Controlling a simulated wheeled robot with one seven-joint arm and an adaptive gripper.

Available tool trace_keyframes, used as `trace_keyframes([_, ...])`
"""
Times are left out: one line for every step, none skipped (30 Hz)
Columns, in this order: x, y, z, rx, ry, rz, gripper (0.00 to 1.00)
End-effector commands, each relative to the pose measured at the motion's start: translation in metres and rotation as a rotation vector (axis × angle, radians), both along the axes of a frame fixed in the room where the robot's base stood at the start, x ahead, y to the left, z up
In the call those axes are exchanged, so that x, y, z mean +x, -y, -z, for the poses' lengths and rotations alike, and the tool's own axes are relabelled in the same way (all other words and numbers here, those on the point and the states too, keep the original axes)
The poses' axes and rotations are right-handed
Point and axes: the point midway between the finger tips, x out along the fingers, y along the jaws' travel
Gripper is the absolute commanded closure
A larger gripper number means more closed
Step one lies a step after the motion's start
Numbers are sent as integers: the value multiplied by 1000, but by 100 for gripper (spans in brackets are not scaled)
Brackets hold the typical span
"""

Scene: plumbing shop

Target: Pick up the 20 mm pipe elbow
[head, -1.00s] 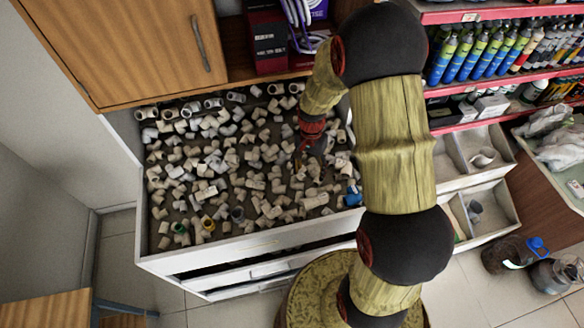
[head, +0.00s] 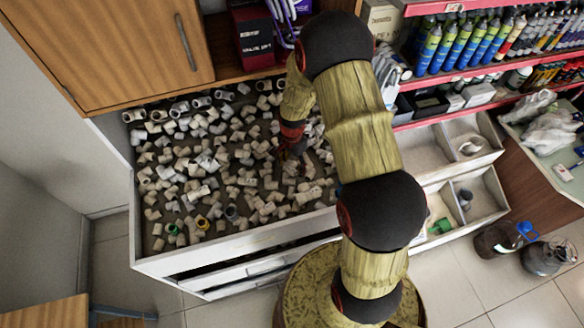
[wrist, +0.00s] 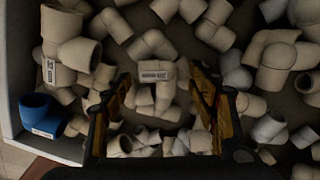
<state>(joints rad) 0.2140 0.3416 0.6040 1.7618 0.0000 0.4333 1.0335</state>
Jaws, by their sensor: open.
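Many off-white pipe fittings, elbows among them, lie heaped in the open drawer (head: 195,257). I cannot tell by size which is the 20 mm elbow. In the wrist view a pale fitting with a white label (wrist: 155,72) lies just ahead of the fingertips, near the midline; its label is too small to read. My gripper (wrist: 158,105) is open over the heap, with one finger on each side and more pale fittings visible between them. In the head view my gripper (head: 291,148) is small and dark above the drawer's right half.
A blue fitting (wrist: 40,113) lies by the drawer wall at the wrist view's left. Green (head: 172,229) and yellow-ringed (head: 202,222) fittings lie near the drawer's front. A wooden cabinet (head: 110,45) overhangs the back left. Shelves of bottles (head: 450,45) stand right.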

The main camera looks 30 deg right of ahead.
Motion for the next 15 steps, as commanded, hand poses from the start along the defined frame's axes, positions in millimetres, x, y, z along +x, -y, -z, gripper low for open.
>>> trace_keyframes([-1, 0, 5, 0, -2, 0, 42])
trace_keyframes([-1, 0, 6, 0, -2, 0, 42])
trace_keyframes([-1, 0, 7, 1, -1, 0, 42])
trace_keyframes([-1, 0, 8, 1, -1, 0, 42])
trace_keyframes([0, 0, 8, 0, -1, 0, 42])
trace_keyframes([0, 0, 8, 0, 0, 0, 42])
trace_keyframes([0, 0, 8, 0, 0, 0, 42])
trace_keyframes([0, 0, 8, 0, 0, 0, 42])
trace_keyframes([-1, 0, 8, 0, -1, 0, 42])
trace_keyframes([-1, 0, 8, 0, -1, 0, 42])
trace_keyframes([-1, 0, 8, 0, -1, 0, 44])
trace_keyframes([-1, 0, 8, 0, -1, 0, 46])
trace_keyframes([-1, 0, 8, 0, -1, 0, 48])
trace_keyframes([-1, 0, 8, 0, -1, 0, 49])
trace_keyframes([-1, 0, 8, 0, -1, 0, 52])
